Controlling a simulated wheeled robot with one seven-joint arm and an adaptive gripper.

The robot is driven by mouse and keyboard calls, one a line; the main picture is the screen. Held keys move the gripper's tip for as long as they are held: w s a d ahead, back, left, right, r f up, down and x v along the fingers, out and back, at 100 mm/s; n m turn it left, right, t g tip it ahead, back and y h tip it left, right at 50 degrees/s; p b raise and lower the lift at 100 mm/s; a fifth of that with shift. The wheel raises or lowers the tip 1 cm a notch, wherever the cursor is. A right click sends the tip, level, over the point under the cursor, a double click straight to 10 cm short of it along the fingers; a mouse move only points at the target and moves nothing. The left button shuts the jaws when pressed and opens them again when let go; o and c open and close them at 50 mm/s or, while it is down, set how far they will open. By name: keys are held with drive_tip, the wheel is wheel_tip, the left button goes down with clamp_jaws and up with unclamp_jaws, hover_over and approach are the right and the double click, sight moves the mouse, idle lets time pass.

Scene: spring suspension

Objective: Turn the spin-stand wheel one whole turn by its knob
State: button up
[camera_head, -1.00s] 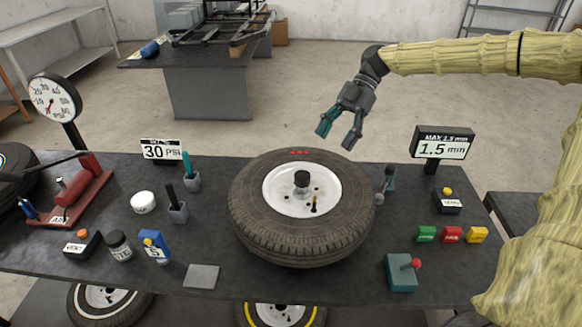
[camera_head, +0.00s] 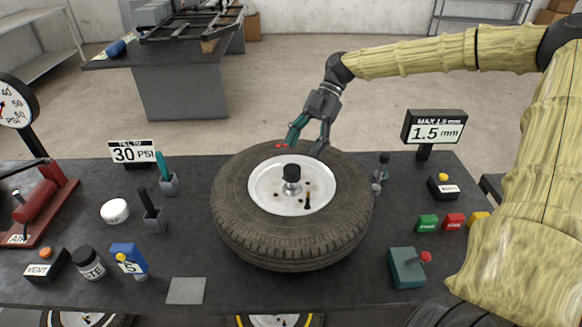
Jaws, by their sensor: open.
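The spin-stand wheel (camera_head: 235,218) is a black tyre on a white rim (camera_head: 270,200), lying flat on the dark bench. A black knob (camera_head: 291,172) stands on the hub at the rim's middle. Red marks (camera_head: 279,146) show on the far side of the tyre. My gripper (camera_head: 305,152) is open and empty, fingers pointing down over the tyre's far edge, behind the hub knob. I cannot tell whether the fingertips touch the tyre.
A small dark post (camera_head: 380,170) stands right of the tyre, near the 1.5 mm display (camera_head: 434,130). A teal box with a red knob (camera_head: 407,268) is at front right. Bottles, cups and a 30 PSI sign (camera_head: 133,152) fill the left. A grey pad (camera_head: 186,290) lies in front.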

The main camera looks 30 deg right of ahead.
sight(293, 167)
drive_tip(key=p+x, duration=0.1)
drive_tip(key=x, duration=0.6)
drive_tip(key=shift+s+a+f+p, duration=0.1)
drive_tip(key=shift+a+f+p, duration=0.15)
drive_tip(key=shift+p, duration=0.1)
clamp_jaws()
drive_tip(key=shift+f+n+b, duration=0.15)
drive_tip(key=shift+n+b, duration=0.15)
drive_tip(key=shift+b, duration=0.35)
